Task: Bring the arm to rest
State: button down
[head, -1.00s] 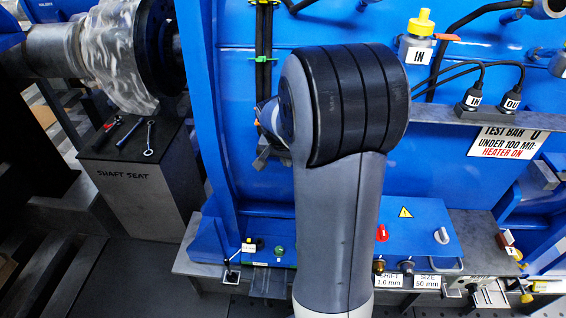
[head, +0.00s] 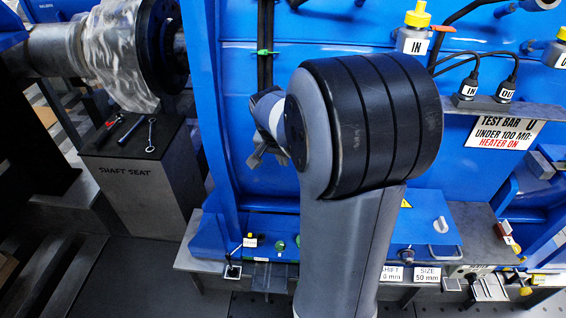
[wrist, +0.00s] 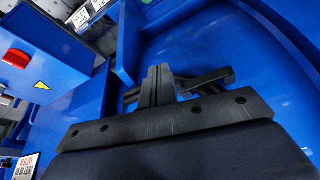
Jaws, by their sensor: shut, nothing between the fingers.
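My gripper (wrist: 158,84) shows in the wrist view with its two dark fingers together and nothing between them. Blue painted metal of the machine (wrist: 215,45) lies behind and around it. In the head view my arm stands in the middle, in front of the blue machine (head: 225,110). The gripper (head: 256,158) shows only in part there, to the left of my arm's large dark joint. Its fingertips are hard to make out in that view.
A block marked SHAFT SEAT (head: 140,185) with hand tools on top stands at the left. A wrapped shaft (head: 110,60) is above it. A sign (head: 503,128) and capped IN bottle (head: 413,35) are at the right. A red button (wrist: 17,58) shows in the wrist view.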

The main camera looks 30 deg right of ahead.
jog(key=v, duration=0.7)
jog(key=shift+s+r, duration=0.25)
jog(key=shift+s, duration=0.05)
jog(key=shift+d+f, duration=0.1)
jog(key=shift+d, duration=0.05)
